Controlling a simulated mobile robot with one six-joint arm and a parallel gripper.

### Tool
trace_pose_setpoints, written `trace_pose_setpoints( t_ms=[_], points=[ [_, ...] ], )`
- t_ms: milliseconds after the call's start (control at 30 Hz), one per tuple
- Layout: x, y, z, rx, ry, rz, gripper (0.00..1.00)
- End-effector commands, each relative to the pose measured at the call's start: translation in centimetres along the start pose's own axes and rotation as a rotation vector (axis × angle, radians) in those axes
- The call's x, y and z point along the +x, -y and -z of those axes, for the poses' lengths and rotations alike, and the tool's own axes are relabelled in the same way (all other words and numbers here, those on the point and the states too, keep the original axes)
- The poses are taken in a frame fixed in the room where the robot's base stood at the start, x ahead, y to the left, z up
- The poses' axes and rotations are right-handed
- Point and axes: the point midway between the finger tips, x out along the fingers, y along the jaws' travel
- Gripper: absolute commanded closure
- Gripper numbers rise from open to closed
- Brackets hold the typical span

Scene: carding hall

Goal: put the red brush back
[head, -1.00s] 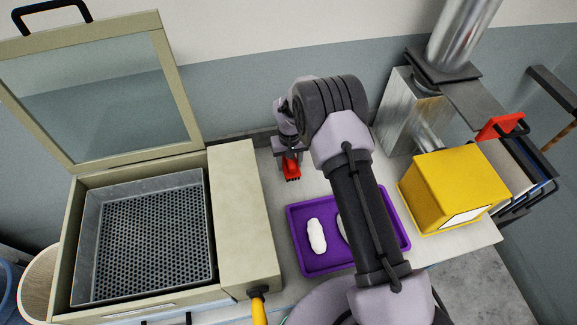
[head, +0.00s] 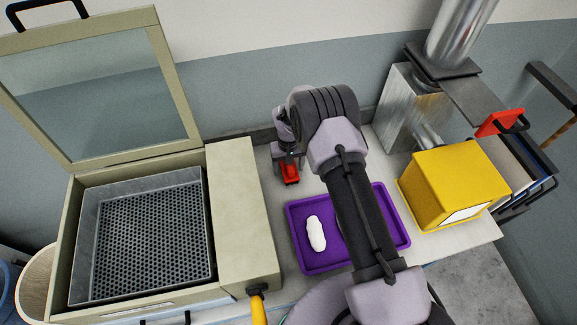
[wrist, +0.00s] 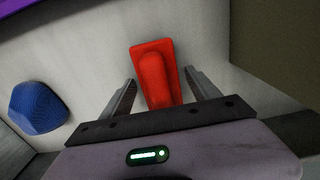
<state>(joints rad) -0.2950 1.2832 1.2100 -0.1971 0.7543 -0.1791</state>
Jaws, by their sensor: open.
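The red brush (head: 290,173) lies on the pale bench top, just right of the beige box. In the wrist view the brush (wrist: 156,72) has a wide flat red base and a raised rounded handle; no bristles show. My gripper (wrist: 160,77) is open, with one finger on each side of the brush and a gap visible at both sides. In the head view my gripper (head: 288,157) is at the far end of the brush, partly hidden by my arm. I cannot tell its exact height above the bench.
A beige box (head: 238,210) with an open glazed lid holds a perforated grey tray (head: 92,240). A purple tray (head: 296,248) with a white roll (head: 316,233) lies nearer. A yellow box (head: 440,185) stands right. A blue ribbed thing (wrist: 38,108) is beside my gripper.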

Motion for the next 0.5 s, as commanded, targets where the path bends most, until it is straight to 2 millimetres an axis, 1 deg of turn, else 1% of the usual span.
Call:
trace_pose_setpoints(
  t_ms=[67,133,300,400,500],
  points=[
    [-0.7,0.0,0.0,0.0,0.0,0.0,0.3],
    [-1.9,0.0,0.1,0.001,-0.003,0.0,0.3],
    [-6.9,0.0,0.1,-0.001,-0.004,0.0,0.3],
    [-9.4,0.0,0.1,-0.001,-0.003,0.0,0.3],
    [-11.2,0.0,0.1,0.0,-0.002,0.001,0.3]
  ],
)
